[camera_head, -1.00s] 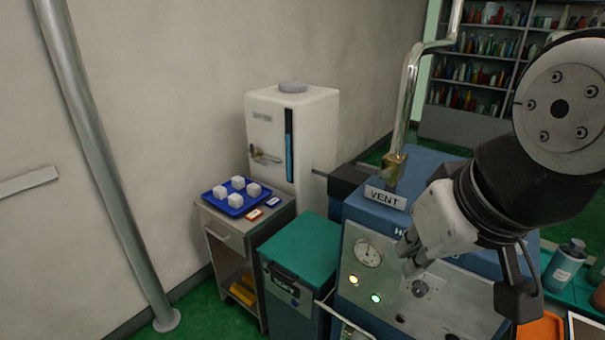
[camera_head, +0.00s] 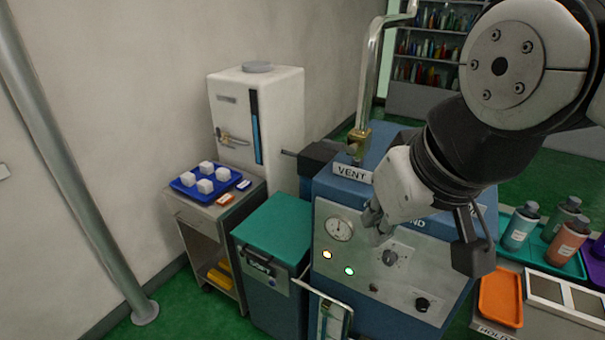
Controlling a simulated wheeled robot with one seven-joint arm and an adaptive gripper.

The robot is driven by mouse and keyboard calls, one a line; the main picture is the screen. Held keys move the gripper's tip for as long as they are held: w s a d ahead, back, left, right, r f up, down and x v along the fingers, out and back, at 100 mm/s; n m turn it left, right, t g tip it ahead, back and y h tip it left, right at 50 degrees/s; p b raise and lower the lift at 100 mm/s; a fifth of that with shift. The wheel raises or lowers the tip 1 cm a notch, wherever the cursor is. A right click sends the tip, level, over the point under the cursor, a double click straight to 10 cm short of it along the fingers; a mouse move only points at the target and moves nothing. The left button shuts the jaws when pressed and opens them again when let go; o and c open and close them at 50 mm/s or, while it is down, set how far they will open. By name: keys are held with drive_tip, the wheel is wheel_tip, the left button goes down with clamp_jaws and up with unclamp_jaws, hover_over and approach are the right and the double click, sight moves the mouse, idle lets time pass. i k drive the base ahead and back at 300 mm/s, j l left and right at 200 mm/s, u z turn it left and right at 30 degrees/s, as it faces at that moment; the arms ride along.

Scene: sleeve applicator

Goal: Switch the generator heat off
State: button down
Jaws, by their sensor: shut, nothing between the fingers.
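The generator is a blue cabinet (camera_head: 335,190) with a pale metal front panel (camera_head: 330,282). The panel has a round dial gauge (camera_head: 340,229), a lit amber lamp (camera_head: 327,254) and a lit green lamp (camera_head: 349,271). Which knob is for heat cannot be read. My gripper (camera_head: 374,228) is shut and empty, in front of the panel just above and left of the upper knob. It hides part of the lettering.
A sign reading VENT (camera_head: 351,173) and a metal pipe (camera_head: 370,85) stand on top. A teal-lidded bin (camera_head: 275,228) is at left, beside a cart with a blue tray (camera_head: 184,187) of white cubes. Bottles (camera_head: 519,232) and an orange tray (camera_head: 501,296) are at right.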

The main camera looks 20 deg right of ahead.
sight(422, 304)
drive_tip(key=z, duration=0.85)
drive_tip(key=k+l+u, duration=0.25)
drive_tip(key=l, duration=0.15)
